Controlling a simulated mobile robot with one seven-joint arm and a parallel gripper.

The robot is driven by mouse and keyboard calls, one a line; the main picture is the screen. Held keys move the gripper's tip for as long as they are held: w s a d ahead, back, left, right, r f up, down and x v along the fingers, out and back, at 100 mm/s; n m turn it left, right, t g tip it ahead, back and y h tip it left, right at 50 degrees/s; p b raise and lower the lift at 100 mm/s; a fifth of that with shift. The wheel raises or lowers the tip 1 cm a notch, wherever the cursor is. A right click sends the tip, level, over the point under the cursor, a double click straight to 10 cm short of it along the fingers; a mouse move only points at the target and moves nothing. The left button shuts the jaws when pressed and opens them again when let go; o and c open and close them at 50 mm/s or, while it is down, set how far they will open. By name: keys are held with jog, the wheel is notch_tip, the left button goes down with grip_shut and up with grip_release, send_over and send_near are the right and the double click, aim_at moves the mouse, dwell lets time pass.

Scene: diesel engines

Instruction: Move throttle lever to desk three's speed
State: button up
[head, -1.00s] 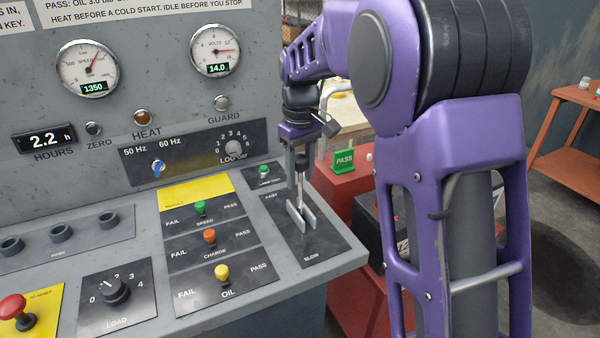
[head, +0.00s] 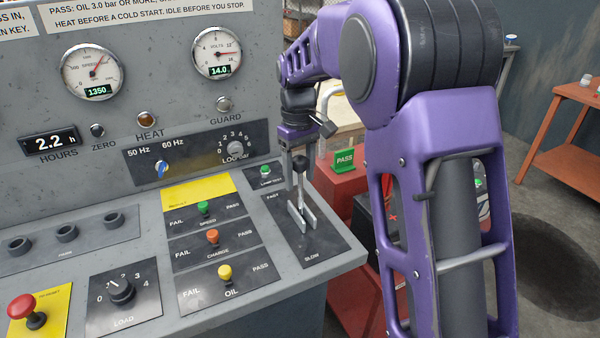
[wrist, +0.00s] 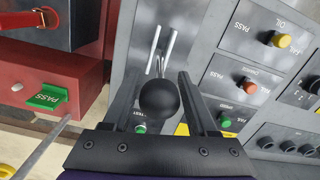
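The throttle lever (head: 299,164) has a black ball knob and rises between two pale rails on a black panel marked FAST at the back and SLOW at the front. In the wrist view its knob (wrist: 158,98) lies between the two dark fingers of my gripper (wrist: 160,102), with a gap visible on each side. My gripper is open and holds nothing. In the head view my gripper (head: 299,152) is at the knob, partly hiding the lever's upper end. The speed gauge (head: 92,72) reads 1350.
Left of the throttle panel are the SPEED (head: 204,208), CHARGE (head: 212,237) and OIL (head: 225,272) switches. A LOAD knob (head: 121,291) and a red stop button (head: 22,306) are farther left. A red box with a green PASS sign (head: 344,160) stands right of the desk.

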jog(key=shift+o, duration=0.7)
notch_tip(320, 180, up, 17)
jog(key=p, duration=0.3)
jog(key=shift+w+r, duration=0.2)
jog(key=shift+w, duration=0.2)
jog(key=shift+s+a, duration=0.1)
jog(key=shift+a, duration=0.05)
